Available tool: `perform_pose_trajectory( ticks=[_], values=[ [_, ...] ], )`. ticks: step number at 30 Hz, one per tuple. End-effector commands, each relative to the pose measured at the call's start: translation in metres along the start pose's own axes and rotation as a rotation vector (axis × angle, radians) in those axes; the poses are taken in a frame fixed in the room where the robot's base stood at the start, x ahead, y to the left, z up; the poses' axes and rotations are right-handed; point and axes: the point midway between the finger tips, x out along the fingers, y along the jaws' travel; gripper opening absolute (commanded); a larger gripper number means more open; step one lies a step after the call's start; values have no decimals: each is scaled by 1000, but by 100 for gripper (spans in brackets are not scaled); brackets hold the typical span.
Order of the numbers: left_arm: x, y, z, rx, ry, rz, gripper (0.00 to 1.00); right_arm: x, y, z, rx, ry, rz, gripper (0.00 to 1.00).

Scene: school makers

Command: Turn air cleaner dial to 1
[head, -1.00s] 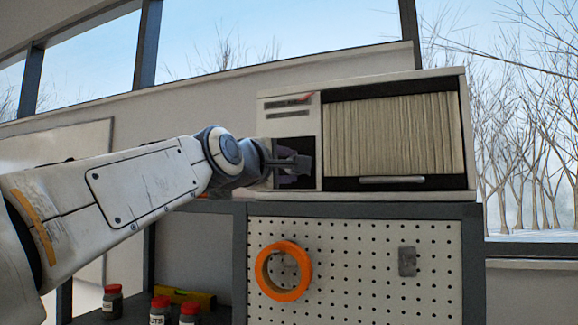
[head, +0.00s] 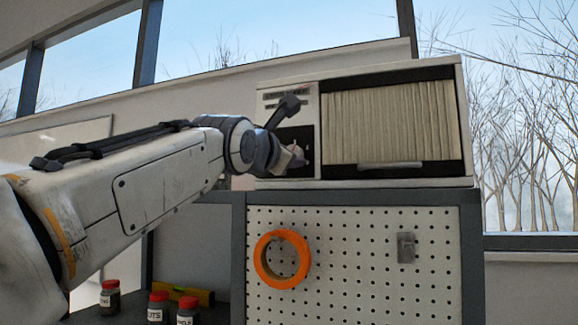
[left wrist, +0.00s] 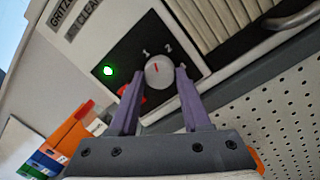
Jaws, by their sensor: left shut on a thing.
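The air cleaner (head: 290,91) is a pale cabinet on top of the bench unit. Its round grey dial (left wrist: 158,72) shows in the left wrist view on a dark panel with the numbers 1 and 2 above it. The dial's short red mark points up in that view, roughly between 1 and 2. My left gripper (left wrist: 161,80) is shut on the dial, one purple finger on each side. In the head view my left gripper (head: 296,157) is at the dark panel, and the dial is mostly hidden there. My right gripper is not in view.
A green light (left wrist: 108,71) is lit beside the dial. A pleated filter (head: 395,125) with a handle below fills the cabinet front. Orange tape (head: 266,272) hangs on the pegboard (head: 345,260) below. Red-lidded jars (head: 158,308) stand at lower left.

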Motion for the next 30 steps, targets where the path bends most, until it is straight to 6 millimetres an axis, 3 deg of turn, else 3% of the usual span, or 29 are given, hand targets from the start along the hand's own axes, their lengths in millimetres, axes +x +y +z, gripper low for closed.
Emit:
perform_pose_trajectory(
  ticks=[3,12,30],
  values=[
    [0,-3,-4,-87,6,5,0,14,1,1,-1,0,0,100],
    [1,-3,-2,-241,18,14,0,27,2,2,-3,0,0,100],
    [1,-2,-1,-296,23,17,0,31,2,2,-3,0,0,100]
  ],
)
